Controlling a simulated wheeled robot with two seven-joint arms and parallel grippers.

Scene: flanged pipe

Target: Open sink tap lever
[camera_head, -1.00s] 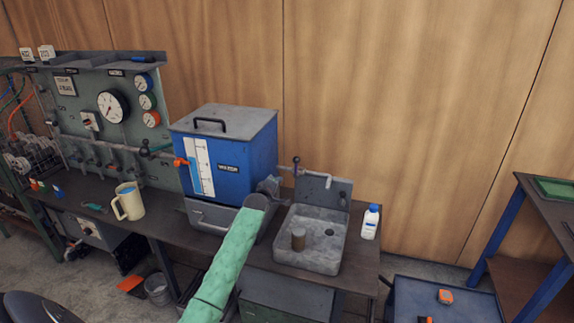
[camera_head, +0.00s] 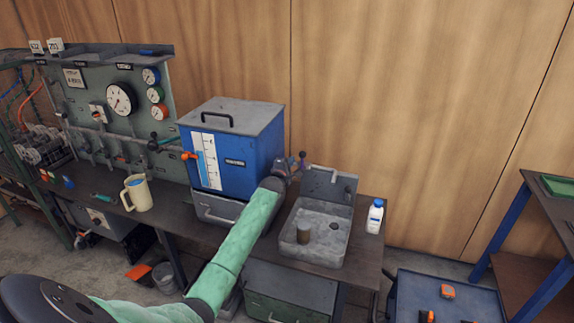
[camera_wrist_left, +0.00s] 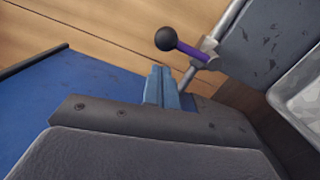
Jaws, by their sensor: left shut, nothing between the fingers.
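The sink tap lever (camera_head: 302,160) is a short rod with a dark ball knob, beside the spout at the back left of the grey sink (camera_head: 330,250). In the left wrist view the lever (camera_wrist_left: 190,49) shows a black ball and a purple rod, joined to a pale pipe. My left gripper (camera_head: 287,165) is just left of the lever in the head view. Its two blue fingertips (camera_wrist_left: 161,72) are together and empty, close to the ball and rod, with a gap showing in the wrist view. The arm hides part of the sink's left side. My right gripper is out of view.
A blue tank (camera_head: 240,150) with a grey lid stands directly left of the tap. A cream jug (camera_head: 138,194) is farther left on the bench.

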